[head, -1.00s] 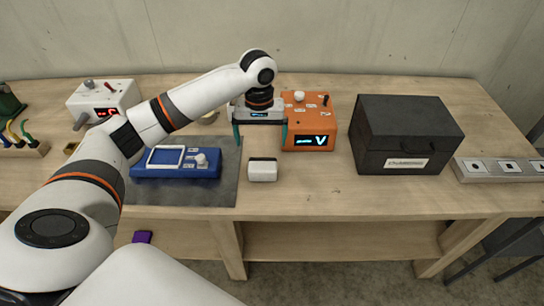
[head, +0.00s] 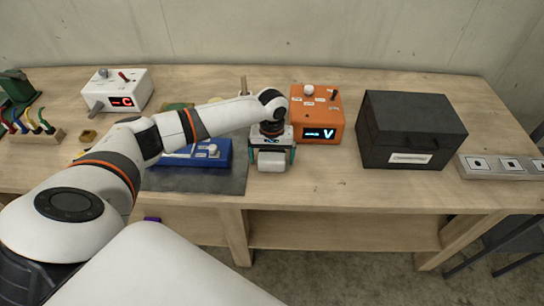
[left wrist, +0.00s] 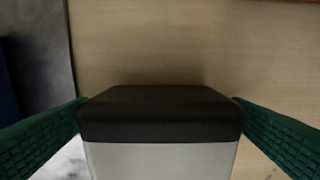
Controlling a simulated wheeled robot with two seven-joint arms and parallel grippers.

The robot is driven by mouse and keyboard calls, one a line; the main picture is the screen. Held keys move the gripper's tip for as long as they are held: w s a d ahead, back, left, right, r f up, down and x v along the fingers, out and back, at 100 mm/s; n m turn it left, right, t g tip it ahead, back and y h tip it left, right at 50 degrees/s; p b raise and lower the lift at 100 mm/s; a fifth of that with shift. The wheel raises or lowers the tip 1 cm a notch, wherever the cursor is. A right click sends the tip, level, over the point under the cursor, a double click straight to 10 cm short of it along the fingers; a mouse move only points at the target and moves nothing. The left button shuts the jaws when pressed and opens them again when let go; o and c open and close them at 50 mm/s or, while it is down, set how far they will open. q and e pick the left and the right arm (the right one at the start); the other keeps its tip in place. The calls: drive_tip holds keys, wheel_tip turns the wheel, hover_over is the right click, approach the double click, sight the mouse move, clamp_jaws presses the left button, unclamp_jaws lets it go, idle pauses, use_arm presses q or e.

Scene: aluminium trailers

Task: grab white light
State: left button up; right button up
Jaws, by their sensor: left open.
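The white light (head: 271,161) is a small white block on the table, right of the grey mat; in the left wrist view it shows a white body (left wrist: 160,160) with a dark top band. My left gripper (head: 272,158) is open, pointing down over it. Its green fingers stand on both sides of the block, close to its sides. In the left wrist view the fingers (left wrist: 160,125) flank it left and right; I cannot tell whether they touch it. My right gripper is not in view.
An orange device (head: 317,112) stands just behind and right of the block. A blue device (head: 196,153) lies on the grey mat (head: 215,185) to the left. A dark box (head: 410,130) stands further right. The table is clear in front of the dark box.

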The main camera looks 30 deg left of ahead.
use_arm(q)
drive_tip(key=shift+r, duration=0.1)
drive_tip(key=c, duration=1.1)
drive_tip(key=shift+c, duration=0.2)
drive_tip(key=shift+r, duration=0.1)
